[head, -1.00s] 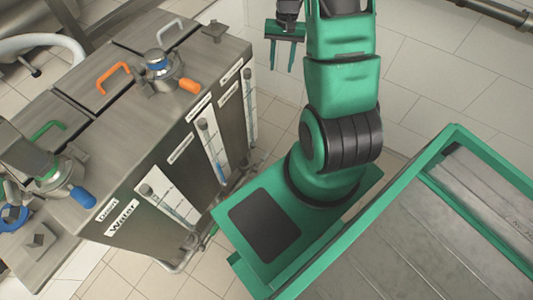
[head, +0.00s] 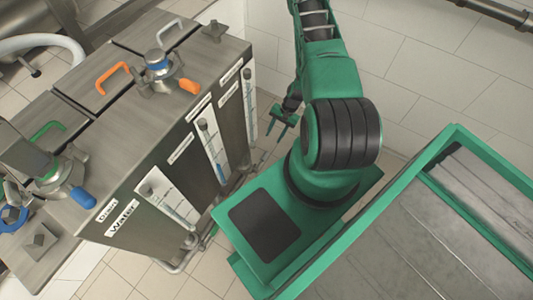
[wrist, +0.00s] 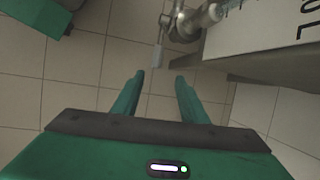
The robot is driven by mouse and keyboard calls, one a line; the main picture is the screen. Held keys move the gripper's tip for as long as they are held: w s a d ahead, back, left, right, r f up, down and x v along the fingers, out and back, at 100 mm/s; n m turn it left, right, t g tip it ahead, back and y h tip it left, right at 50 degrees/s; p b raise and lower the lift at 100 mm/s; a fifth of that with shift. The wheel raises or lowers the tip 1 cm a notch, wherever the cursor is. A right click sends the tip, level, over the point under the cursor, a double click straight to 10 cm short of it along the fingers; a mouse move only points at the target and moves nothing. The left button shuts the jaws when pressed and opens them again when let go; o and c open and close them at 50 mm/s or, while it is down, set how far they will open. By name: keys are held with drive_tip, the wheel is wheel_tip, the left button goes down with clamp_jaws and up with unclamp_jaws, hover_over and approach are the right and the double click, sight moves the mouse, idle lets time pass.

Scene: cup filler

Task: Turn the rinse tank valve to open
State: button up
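The steel tank unit (head: 165,110) stands on the left in the head view, with gauge panels along its side. In the wrist view a metal pipe valve (wrist: 185,24) with a pale grey lever (wrist: 158,57) shows beside the tank's lower edge. The lever hangs just ahead of my fingertips and apart from them. I cannot tell from the lettering whether this is the rinse tank valve. My gripper (head: 284,124) is low beside the tank's far right corner; in the wrist view my gripper (wrist: 158,79) is open and empty.
An orange-handled fitting (head: 188,86) and a blue-handled one (head: 82,197) sit on the tank top. A white panel (wrist: 265,28) and the tank's lower edge are close on the right in the wrist view. Tiled floor (wrist: 75,60) is clear on the left.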

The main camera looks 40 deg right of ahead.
sight(265, 154)
drive_tip(key=x, duration=1.3)
drive_tip(key=shift+s+a, duration=0.1)
drive_tip(key=shift+s, duration=0.3)
drive_tip(key=shift+c, duration=0.3)
clamp_jaws()
